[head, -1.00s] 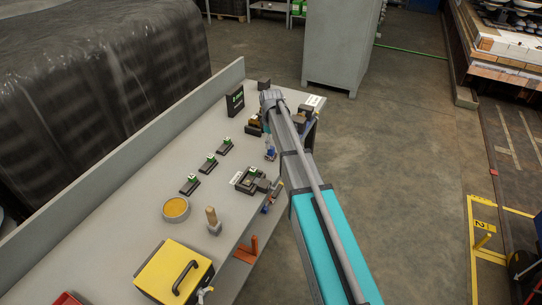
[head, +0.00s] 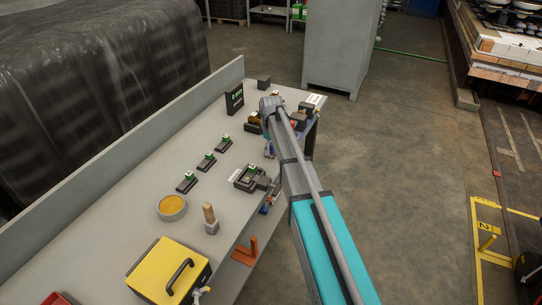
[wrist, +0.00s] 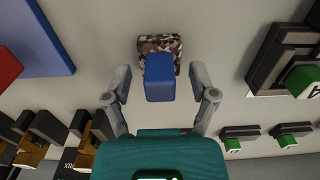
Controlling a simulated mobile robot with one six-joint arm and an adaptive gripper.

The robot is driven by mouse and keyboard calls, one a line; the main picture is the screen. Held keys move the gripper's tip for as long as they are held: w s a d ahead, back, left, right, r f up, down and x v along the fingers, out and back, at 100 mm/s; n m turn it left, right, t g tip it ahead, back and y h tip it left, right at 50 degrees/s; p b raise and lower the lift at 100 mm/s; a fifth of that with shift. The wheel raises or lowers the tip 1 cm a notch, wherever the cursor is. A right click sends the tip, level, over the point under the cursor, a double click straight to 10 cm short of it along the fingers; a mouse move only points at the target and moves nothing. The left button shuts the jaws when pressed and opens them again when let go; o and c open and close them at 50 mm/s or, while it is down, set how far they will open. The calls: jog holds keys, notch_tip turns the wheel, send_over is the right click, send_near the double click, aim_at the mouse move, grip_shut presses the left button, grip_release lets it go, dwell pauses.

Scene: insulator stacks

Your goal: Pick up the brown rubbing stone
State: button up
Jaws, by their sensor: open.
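A brown, speckled block that looks like the rubbing stone (wrist: 150,43) lies on the pale bench, just beyond my fingertips in the wrist view. A blue block (wrist: 160,84) overlaps its near side; I cannot tell whether the two are joined. My gripper (wrist: 160,74) is open, with one finger on each side of the blue block and visible gaps to both. In the head view my gripper is mostly hidden by my arm, and a small blue thing (head: 270,151) shows near it. I cannot make out the brown stone there.
Brown-and-black pieces (wrist: 33,150) lie at lower left in the wrist view, with green-topped dark blocks (wrist: 239,138) at right. The bench (head: 120,215) also holds a yellow case (head: 168,270), a round tin (head: 172,206) and a wooden-handled brush (head: 210,218).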

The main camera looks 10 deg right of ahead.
jog(key=shift+f, duration=0.3)
jog(key=shift+c, duration=0.2)
grip_shut()
dwell(0.4)
